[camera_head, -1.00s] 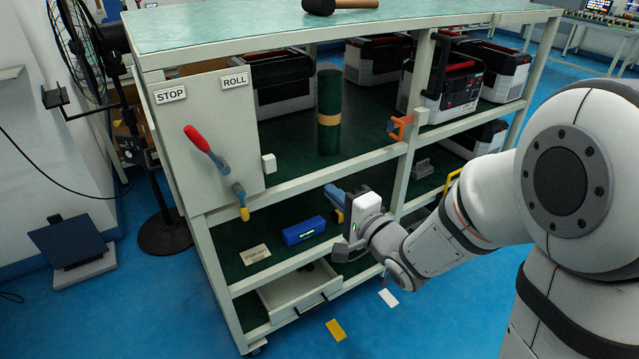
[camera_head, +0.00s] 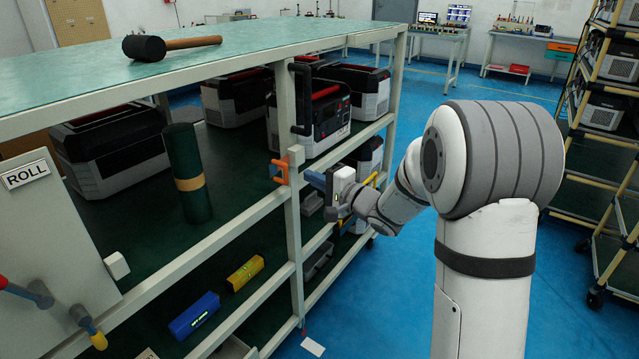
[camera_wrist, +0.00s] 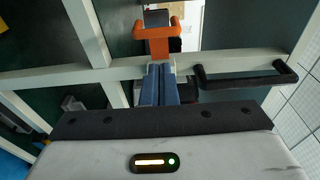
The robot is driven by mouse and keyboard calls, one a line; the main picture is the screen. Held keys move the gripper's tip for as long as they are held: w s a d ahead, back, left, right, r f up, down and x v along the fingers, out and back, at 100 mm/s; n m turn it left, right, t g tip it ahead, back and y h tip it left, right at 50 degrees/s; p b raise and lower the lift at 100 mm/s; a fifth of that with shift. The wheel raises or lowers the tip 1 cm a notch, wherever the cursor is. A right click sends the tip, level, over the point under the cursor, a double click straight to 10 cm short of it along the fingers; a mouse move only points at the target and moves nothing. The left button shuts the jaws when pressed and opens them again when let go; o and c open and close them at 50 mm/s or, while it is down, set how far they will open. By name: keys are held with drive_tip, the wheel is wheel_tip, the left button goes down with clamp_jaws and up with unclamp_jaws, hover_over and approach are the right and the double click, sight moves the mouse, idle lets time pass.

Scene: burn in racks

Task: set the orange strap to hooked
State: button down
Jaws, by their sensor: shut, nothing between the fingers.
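The orange strap (camera_head: 281,171) is a small orange piece on the rack's front upright, at the height of the middle shelf's rail. It also shows in the wrist view (camera_wrist: 158,47), straight ahead of the fingertips, with a forked far end. My gripper (camera_head: 312,178) is beside it on the right. Its blue fingers (camera_wrist: 159,70) are shut together and empty, with the tips at or very near the strap's near end. I cannot tell whether they touch, or whether the strap is hooked.
A black handle (camera_head: 301,97) stands on the same upright; in the wrist view (camera_wrist: 248,76) it is right of the fingers. Black-and-grey cases (camera_head: 318,115) and a green roll (camera_head: 187,173) fill the middle shelf. A mallet (camera_head: 168,45) lies on top.

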sight(285, 175)
drive_tip(key=shift+w+a+b, duration=0.2)
drive_tip(key=shift+a+b, duration=0.5)
drive_tip(key=shift+a, duration=2.15)
